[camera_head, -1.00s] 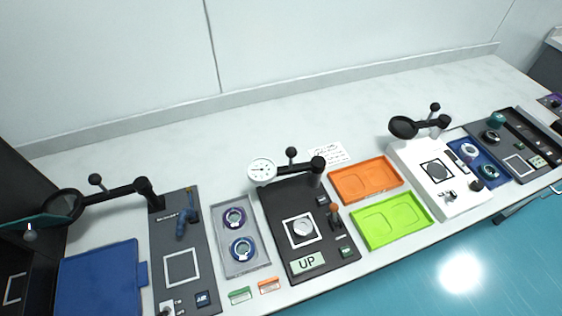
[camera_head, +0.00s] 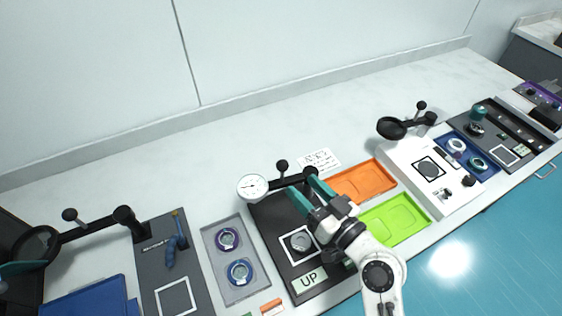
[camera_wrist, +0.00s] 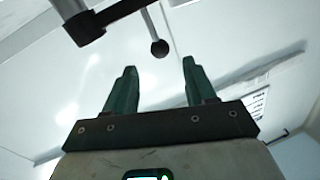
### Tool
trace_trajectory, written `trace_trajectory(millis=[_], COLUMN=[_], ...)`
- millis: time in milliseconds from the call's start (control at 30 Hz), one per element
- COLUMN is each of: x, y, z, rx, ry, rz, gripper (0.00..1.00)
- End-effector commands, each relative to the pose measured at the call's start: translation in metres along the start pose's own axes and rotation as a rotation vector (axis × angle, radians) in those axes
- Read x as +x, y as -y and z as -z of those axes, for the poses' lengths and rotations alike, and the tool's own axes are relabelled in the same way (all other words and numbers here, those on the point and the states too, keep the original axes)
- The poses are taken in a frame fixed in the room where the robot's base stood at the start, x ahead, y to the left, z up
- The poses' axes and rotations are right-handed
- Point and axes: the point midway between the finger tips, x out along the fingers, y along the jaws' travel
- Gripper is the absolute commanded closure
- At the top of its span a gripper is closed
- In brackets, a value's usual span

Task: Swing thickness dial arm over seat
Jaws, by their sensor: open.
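The thickness dial (camera_head: 252,187) is a round white gauge at the left end of a black arm (camera_head: 286,182). The arm runs left from its pivot at the back of a black base, so the dial is off the seat, behind and left of it. A black ball knob (camera_head: 282,165) stands on the arm. The seat (camera_head: 300,243) is a white-framed square holding a round disc. My gripper (camera_head: 306,192) is open and empty, its green fingers near the arm's pivot end. In the wrist view the knob (camera_wrist: 159,48) is beyond the fingertips (camera_wrist: 159,66), between them in the picture.
An "UP" sign (camera_head: 309,281) is on the base's front. Orange (camera_head: 372,178) and green (camera_head: 396,218) trays lie to the right, the green partly behind my arm. A grey tray (camera_head: 234,262) with two rings is to the left. Magnifier arms (camera_head: 392,128) stand farther off. The back of the table is clear.

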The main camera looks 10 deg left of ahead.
Motion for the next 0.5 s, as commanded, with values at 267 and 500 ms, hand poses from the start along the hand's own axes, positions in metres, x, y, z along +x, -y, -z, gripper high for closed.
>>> trace_trajectory(millis=[267, 500], x=[0.052, 0.082], y=[0.001, 0.0], z=[0.004, 0.001], rx=[-0.001, -0.001], ry=[0.002, 0.003], rz=[0.002, 0.0], gripper=[0.45, 0.45])
